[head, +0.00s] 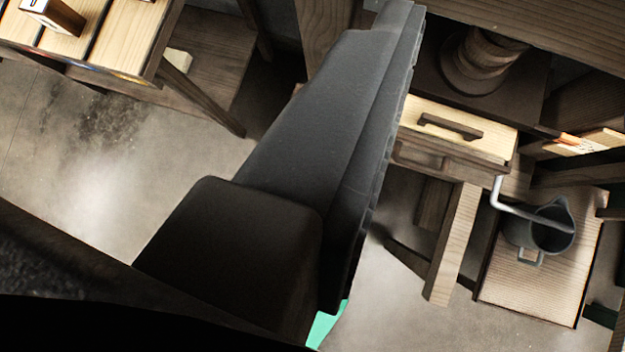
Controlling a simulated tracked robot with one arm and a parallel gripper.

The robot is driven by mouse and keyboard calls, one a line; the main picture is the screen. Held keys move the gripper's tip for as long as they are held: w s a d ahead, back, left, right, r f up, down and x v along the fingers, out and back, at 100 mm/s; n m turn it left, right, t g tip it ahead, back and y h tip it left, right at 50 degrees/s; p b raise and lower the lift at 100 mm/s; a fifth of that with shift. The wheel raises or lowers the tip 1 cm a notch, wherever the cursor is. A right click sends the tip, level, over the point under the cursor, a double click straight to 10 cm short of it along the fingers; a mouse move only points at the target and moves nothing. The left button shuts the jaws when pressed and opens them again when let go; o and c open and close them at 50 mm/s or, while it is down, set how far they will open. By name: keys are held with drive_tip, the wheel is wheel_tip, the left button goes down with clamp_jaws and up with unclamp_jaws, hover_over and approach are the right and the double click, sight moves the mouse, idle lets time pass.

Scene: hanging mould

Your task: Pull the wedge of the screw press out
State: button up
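The screw press (485,65) stands at the upper right, with a thick dark turned wooden screw above a dark bed. Under the bed is a pale wooden board (460,118) with a dark bar handle. A pale wooden piece with an orange-red end (592,142) sticks out at the press's right side; it may be the wedge, but I cannot tell. My gripper (398,18) is a long dark grey shape crossing the middle and hiding part of the press's left side. Its fingers are seen edge-on, so their opening does not show. I see nothing held.
A dark jug (540,232) with a bent metal rod (510,200) stands on a low wooden stand (530,288) at the right.

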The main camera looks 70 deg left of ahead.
drive_tip(key=w+a+f+n+g+b, duration=0.2)
drive_tip(key=a+f, duration=0.3)
drive_tip(key=f, duration=1.3)
drive_tip(key=w+a+f+n+g+y+b, duration=0.1)
drive_tip(key=w+a+f+n+g+b, duration=0.2)
drive_tip(key=f, duration=1.6)
drive_tip(key=w+a+f+n+g+b, duration=0.2)
drive_tip(key=a+f+b, duration=0.4)
drive_tip(key=f, duration=1.3)
drive_tip(key=shift+w+a+f+n+g+y, duration=0.1)
drive_tip(key=shift+w+a+n+g+y, duration=0.1)
drive_tip(key=shift+w+g, duration=0.35)
drive_tip(key=shift+w+a+n+g+y, duration=0.15)
drive_tip(key=shift+w+n+g+y, duration=0.1)
drive_tip(key=shift+w, duration=0.6)
clamp_jaws()
drive_tip(key=a, duration=0.2)
drive_tip(key=s+a, duration=0.1)
drive_tip(key=a, duration=0.1)
drive_tip(key=s+a, duration=0.1)
drive_tip(key=a, duration=0.1)
drive_tip(key=shift+a, duration=0.35)
